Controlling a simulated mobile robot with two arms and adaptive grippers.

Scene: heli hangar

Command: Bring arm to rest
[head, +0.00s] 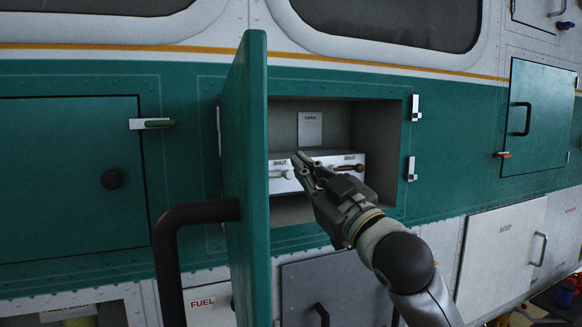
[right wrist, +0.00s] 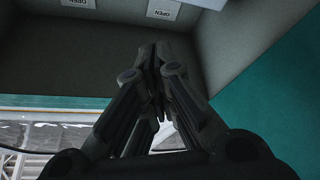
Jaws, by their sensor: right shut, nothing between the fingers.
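My right gripper (head: 303,168) is shut and empty at the mouth of an open compartment (head: 388,135) in the green aircraft side. In the right wrist view its closed fingers (right wrist: 155,58) show against the grey inside walls. A white unit (head: 318,160) in the compartment carries a pale handle (head: 281,174) and a brown-red handle (head: 347,168), each under a SHUT label. The gripper partly covers the unit between these handles; I cannot tell whether it touches anything. My left gripper is not in view.
The green compartment door (head: 247,180) stands open left of my right arm, its black handle (head: 185,225) jutting out. Closed green panels (head: 72,190) lie left and right (head: 540,105). OPEN labels (right wrist: 163,8) show inside the compartment.

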